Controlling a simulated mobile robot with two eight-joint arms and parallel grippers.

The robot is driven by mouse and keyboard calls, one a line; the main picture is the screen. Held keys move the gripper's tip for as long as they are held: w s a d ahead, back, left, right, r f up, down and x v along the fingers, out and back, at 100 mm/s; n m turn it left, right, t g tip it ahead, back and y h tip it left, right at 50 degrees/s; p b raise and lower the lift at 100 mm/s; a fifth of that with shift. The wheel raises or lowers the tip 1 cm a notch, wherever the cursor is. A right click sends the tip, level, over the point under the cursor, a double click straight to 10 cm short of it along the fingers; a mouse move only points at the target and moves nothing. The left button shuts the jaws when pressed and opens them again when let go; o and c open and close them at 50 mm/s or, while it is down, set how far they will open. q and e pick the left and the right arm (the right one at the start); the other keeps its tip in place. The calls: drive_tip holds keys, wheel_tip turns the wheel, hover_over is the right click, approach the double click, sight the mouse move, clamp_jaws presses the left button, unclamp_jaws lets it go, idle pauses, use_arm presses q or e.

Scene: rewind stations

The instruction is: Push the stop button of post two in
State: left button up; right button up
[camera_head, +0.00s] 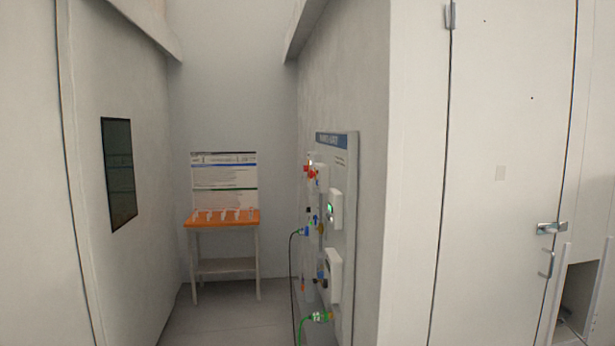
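A control panel board (345,165) with a blue header stands along the right wall of the alcove, seen at a steep angle. Red parts (310,171) stick out near its upper left edge. A white box with a green face (334,209) and a second white box (333,276) are mounted on the board. I cannot read the labels, so I cannot tell which part is the stop button of post two. Neither of my grippers is in view.
An orange-topped table (222,219) with small white items stands at the alcove's back, below a poster (224,180). A dark cable (292,270) and a green connector (318,317) hang at the board. A dark screen (119,172) is on the left wall. A door (500,120) is right. The alcove floor (225,310) is clear.

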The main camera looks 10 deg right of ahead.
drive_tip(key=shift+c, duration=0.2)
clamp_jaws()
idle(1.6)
